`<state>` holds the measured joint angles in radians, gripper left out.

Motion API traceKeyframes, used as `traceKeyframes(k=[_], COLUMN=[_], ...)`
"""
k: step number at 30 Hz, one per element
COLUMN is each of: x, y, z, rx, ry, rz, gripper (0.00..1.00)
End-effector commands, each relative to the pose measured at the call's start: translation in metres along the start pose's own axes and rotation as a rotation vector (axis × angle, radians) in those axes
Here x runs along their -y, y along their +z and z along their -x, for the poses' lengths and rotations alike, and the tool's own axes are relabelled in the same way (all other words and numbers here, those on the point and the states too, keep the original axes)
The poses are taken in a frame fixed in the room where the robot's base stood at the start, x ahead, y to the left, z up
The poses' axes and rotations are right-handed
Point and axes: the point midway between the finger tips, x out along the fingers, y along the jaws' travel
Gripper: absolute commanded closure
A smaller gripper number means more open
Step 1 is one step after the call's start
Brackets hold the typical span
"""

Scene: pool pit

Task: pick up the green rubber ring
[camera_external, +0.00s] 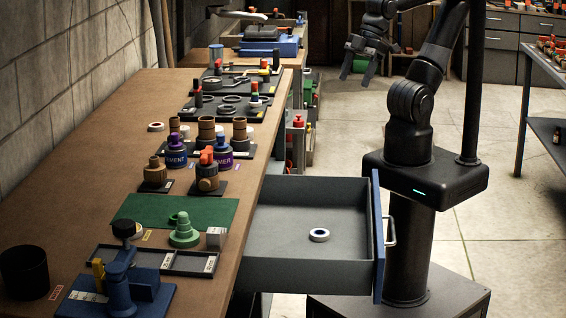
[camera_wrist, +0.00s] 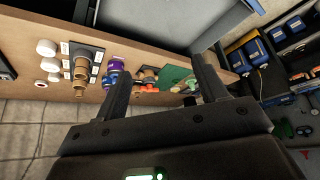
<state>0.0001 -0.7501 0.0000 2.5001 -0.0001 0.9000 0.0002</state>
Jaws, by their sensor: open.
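A small green ring-like piece (camera_external: 175,217) lies on the green mat (camera_external: 140,209) on the long brown bench. It is directly behind a green stepped piece (camera_external: 184,236); whether it is rubber I cannot tell. In the wrist view the green mat (camera_wrist: 173,74) and the green stepped piece (camera_wrist: 192,85) appear small and far off, between my fingers; the ring cannot be made out there. My gripper (camera_external: 358,66) is raised to the right of the bench, well away from the mat. Its two fingers (camera_wrist: 161,66) are apart with nothing between them.
A blue clamp-like tool (camera_external: 122,288), a black cup (camera_external: 24,271), a flat tray (camera_external: 160,262) and purple-capped bottles (camera_external: 176,152) surround the mat. A block wall (camera_external: 60,80) borders the bench.

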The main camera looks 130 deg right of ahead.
Motion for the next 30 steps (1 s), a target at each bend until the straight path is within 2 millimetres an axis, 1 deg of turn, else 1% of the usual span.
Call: traceKeyframes(k=[9, 13, 19, 21, 23, 26, 29, 30], x=[0.0, 0.0, 0.0, 0.0, 0.0, 0.0, -0.001, -0.001], y=[0.0, 0.0, 0.0, -0.004, -0.011, -0.034, -0.067, -0.082], z=[0.0, 0.0, 0.0, 0.0, 0.0, -0.001, -0.004, -0.007], rx=[0.0, 0.0, 0.0, 0.001, 0.003, 0.01, 0.018, 0.02], ry=[0.0, 0.0, 0.0, 0.0, 0.0, 0.001, 0.002, 0.003], rz=[0.0, 0.0, 0.0, -0.001, -0.003, -0.009, -0.017, -0.021], gripper=[0.34, 0.44, 0.44, 0.44, 0.44, 0.44, 0.44, 0.44])
